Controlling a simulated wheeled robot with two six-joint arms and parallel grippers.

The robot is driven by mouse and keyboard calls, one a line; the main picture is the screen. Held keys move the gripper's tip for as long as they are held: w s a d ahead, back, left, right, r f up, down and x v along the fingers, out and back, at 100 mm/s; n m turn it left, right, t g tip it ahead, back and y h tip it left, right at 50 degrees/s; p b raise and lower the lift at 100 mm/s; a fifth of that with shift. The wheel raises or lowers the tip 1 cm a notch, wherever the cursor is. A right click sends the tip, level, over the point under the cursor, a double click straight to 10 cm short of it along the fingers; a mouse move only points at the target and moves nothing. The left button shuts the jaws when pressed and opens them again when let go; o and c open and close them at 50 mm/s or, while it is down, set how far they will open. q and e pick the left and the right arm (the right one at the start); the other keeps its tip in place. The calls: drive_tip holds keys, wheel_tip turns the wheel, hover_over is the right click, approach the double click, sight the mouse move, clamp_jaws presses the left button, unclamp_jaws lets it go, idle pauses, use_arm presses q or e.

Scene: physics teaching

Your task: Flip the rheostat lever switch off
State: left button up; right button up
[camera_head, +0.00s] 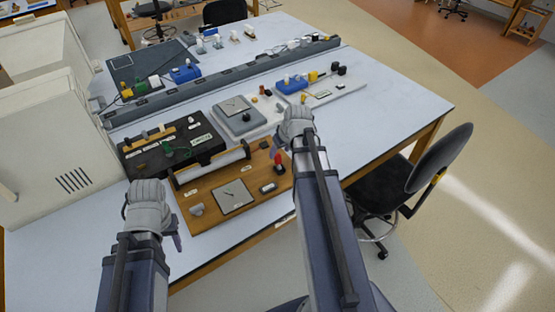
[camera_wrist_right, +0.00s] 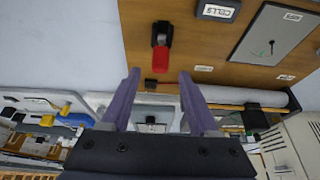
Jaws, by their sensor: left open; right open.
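The wooden circuit board (camera_head: 240,205) lies near the table's front edge and carries a long white rheostat tube (camera_head: 212,165). The lever switch with a red handle (camera_head: 278,160) is at the board's right end. In the right wrist view the red lever (camera_wrist_right: 160,58) extends from its black base (camera_wrist_right: 162,33) toward my gripper. My right gripper (camera_wrist_right: 160,74) is open, its purple fingers apart on either side of the red handle's line, with no clear contact. My left gripper (camera_head: 174,236) is open and empty at the board's front left, beside the table edge.
The board also holds a square meter (camera_head: 234,197) and a small cells block (camera_head: 268,187). A black box (camera_head: 170,150) and a grey meter unit (camera_head: 240,117) stand behind. A chair (camera_head: 415,175) is at the right. The table's right part is clear.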

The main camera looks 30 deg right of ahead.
sight(278, 155)
use_arm(q)
wheel_tip(278, 155, down, 5)
drive_tip(key=b, duration=0.3)
drive_tip(key=shift+r+b, duration=0.2)
drive_tip(key=shift+b, duration=0.15)
use_arm(e)
drive_tip(key=x, duration=0.5)
drive_tip(key=shift+s, duration=0.1)
use_arm(q)
drive_tip(key=shift+r, duration=0.1)
use_arm(e)
clamp_jaws()
